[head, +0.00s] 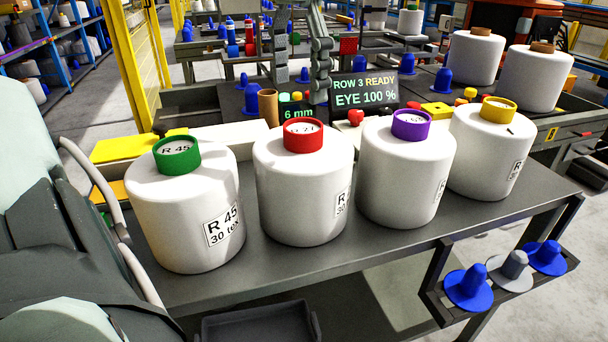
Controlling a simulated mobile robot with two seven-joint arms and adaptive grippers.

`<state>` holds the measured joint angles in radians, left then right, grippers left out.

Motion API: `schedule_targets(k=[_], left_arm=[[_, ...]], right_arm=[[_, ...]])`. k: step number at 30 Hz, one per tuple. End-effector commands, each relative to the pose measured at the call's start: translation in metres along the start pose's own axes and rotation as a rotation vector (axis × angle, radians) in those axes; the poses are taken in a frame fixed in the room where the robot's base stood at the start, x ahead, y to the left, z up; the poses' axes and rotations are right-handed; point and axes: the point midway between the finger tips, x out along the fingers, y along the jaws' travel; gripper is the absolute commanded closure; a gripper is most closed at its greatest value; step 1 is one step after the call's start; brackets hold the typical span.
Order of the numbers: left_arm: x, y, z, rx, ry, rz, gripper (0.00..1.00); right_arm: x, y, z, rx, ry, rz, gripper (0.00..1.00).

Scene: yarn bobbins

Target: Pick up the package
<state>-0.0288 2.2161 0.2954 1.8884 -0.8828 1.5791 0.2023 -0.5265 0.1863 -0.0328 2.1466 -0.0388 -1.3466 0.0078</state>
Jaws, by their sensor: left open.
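White yarn packages stand upright in a row on a grey table (400,253). The green-topped package (185,220), labelled R 45 30 tex, is nearest my left arm. To its right are the red-topped package (300,190), the purple-topped package (402,175) and the yellow-topped package (490,150). My left gripper (112,232) is large at the left edge, open, beside the green-topped package. No package is visibly between its fingers; I cannot tell whether it touches one. My right gripper is not in view.
A screen (365,91) reading ROW 3 READY, EYE 100 % stands behind the row. A side holder with blue cones (468,287) sticks out at the table's front right. More white packages (535,78) stand at the back right. The table's front strip is bare.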

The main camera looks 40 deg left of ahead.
Motion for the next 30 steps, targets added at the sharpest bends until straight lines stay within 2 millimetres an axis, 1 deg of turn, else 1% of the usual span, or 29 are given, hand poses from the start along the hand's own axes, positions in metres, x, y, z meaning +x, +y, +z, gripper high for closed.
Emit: schedule_targets(k=[1,5,7,12,15,21,22,23,30], left_arm=[[0.007,-0.001,0.0,0.001,0.001,-0.002,0.23],[0.021,-0.004,0.001,0.002,0.002,-0.001,0.23],[0.032,-0.007,0.002,0.003,0.003,-0.003,0.23],[0.055,-0.008,0.004,-0.001,-0.001,-0.002,0.23],[0.061,-0.008,0.004,-0.001,-0.002,-0.001,0.23],[0.062,-0.008,0.004,-0.001,-0.002,0.0,0.23],[0.062,-0.008,0.004,-0.001,-0.002,0.0,0.25],[0.061,-0.008,0.004,-0.001,-0.002,0.0,0.28],[0.061,-0.008,0.004,-0.001,-0.003,0.0,0.58]], right_arm=[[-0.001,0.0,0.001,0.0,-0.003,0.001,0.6],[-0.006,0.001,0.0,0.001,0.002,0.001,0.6],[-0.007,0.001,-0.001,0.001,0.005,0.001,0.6],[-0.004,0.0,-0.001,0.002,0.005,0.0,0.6],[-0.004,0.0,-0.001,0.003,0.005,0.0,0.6],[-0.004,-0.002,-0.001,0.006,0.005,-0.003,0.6],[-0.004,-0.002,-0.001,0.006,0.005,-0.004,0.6],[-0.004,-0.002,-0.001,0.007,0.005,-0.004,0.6],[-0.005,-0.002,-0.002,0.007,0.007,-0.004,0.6]])
